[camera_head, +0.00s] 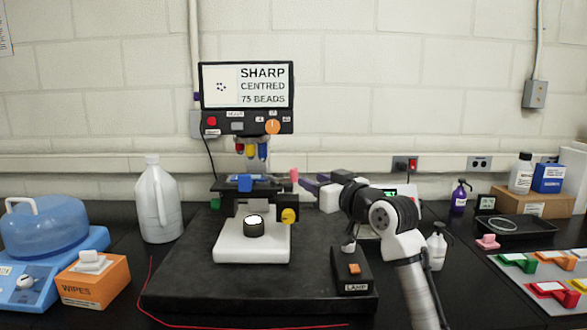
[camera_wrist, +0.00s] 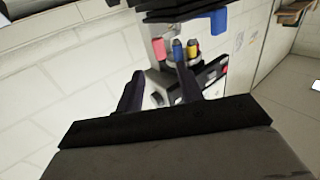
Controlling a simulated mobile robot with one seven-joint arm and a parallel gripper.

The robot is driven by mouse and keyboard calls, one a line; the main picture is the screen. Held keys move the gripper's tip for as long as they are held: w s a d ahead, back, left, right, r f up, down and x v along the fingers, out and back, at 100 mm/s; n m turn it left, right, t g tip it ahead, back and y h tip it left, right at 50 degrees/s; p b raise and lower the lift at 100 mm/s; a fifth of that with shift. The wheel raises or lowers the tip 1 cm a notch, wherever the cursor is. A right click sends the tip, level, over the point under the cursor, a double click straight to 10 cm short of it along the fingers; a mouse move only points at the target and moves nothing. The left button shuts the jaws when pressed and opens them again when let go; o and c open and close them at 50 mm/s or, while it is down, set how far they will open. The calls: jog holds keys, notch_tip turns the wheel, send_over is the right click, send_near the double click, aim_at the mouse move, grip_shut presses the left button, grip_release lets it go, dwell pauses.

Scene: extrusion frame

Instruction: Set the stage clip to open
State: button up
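The microscope (camera_head: 252,215) stands on a dark base, with a black stage (camera_head: 232,194) under its red, yellow and blue objectives (camera_head: 251,149). A blue piece (camera_head: 243,183) lies on the stage. An upright pink tab (camera_head: 294,175) at the stage's right end looks like the stage clip's handle; whether the clip is open is not clear. It also seems to show in the wrist view (camera_wrist: 159,48). My gripper (camera_head: 304,183) reaches in from the right, with its tips close to the pink tab. In the wrist view its dark fingers (camera_wrist: 158,85) are apart with nothing between them.
A yellow knob (camera_head: 288,216) sits low on the microscope's right side. A lamp box (camera_head: 352,272) stands at front right. A white jug (camera_head: 156,200) and a wipes box (camera_head: 94,280) stand at left.

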aim_at(296, 173)
jog(key=p+x, duration=0.2)
jog(key=x, duration=0.7)
jog(key=shift+p, duration=0.4)
grip_shut()
